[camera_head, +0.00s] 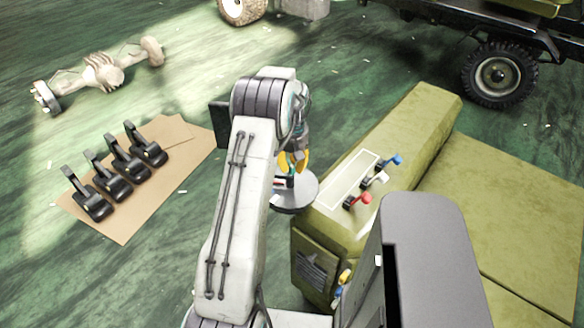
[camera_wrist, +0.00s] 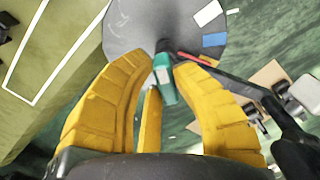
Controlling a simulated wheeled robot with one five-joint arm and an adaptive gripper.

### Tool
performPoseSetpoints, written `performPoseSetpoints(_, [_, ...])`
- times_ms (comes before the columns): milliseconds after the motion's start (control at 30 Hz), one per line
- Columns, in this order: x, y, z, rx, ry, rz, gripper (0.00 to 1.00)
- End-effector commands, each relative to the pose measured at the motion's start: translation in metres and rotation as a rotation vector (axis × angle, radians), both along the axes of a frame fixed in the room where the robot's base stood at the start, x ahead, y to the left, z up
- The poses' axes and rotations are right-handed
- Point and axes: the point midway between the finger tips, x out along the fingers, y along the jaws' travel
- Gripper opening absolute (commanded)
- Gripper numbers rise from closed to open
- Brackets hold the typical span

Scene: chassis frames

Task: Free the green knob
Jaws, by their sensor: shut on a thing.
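My gripper (camera_wrist: 164,66) has yellow fingers, shut on the green knob (camera_wrist: 163,78), a small teal piece with a dark end. In the wrist view the knob's dark end overlaps the edge of a grey round disc (camera_wrist: 140,28), which bears white, blue and red patches. I cannot tell whether the knob touches the disc. In the head view my gripper (camera_head: 297,162) is above the disc (camera_head: 300,192), left of the olive chassis box (camera_head: 335,225). There the arm and fingers mostly hide the knob.
Several black pedal-like parts (camera_head: 128,168) lie on a brown sheet (camera_head: 122,235) at left. An axle (camera_head: 104,72) lies at upper left. A vehicle wheel (camera_head: 497,73) is at upper right. Green floor (camera_head: 190,70) is open between the sheet and the axle.

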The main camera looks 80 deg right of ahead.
Motion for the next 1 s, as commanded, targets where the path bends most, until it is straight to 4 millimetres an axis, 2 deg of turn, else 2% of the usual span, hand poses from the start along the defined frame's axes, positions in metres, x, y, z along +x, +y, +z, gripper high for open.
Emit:
performPoseSetpoints(200, [-0.0001,-0.0003,-0.0024,0.004,-0.001,0.18,0.0])
performPoseSetpoints(500, [0.0002,-0.0013,-0.0022,0.004,0.0,0.357,0.0])
performPoseSetpoints(1000, [0.0006,-0.0012,-0.0021,0.006,-0.001,0.446,0.0])
